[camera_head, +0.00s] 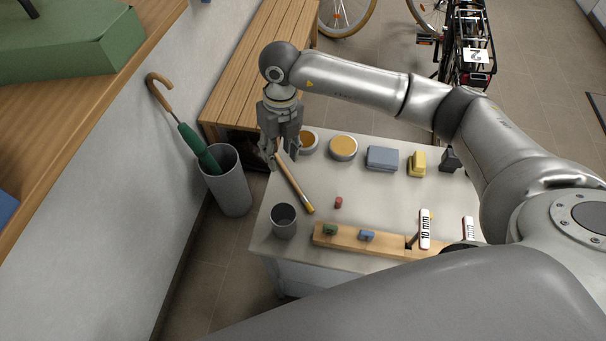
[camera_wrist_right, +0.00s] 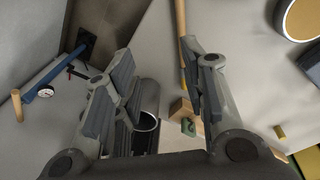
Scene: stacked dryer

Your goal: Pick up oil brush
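A slim brush with a wooden handle (camera_head: 294,187) and a yellow band near its lower end lies on the grey table; I take it to be the oil brush. My right gripper (camera_head: 285,160) hangs above the brush's upper end, fingers down. In the right wrist view its two fingers (camera_wrist_right: 158,80) are spread wide with nothing between them. There the brush handle (camera_wrist_right: 181,18) shows beside the right-hand finger, which hides part of it. I cannot tell whether finger and handle touch. My left gripper is not in view.
A grey cup (camera_head: 284,224) stands at the table's front left, beside a wooden rack (camera_head: 340,240) with small blocks. Round tins (camera_head: 343,148), a blue-grey box (camera_head: 382,158) and a yellow item (camera_head: 416,163) line the back. A bin with an umbrella (camera_head: 228,185) stands left.

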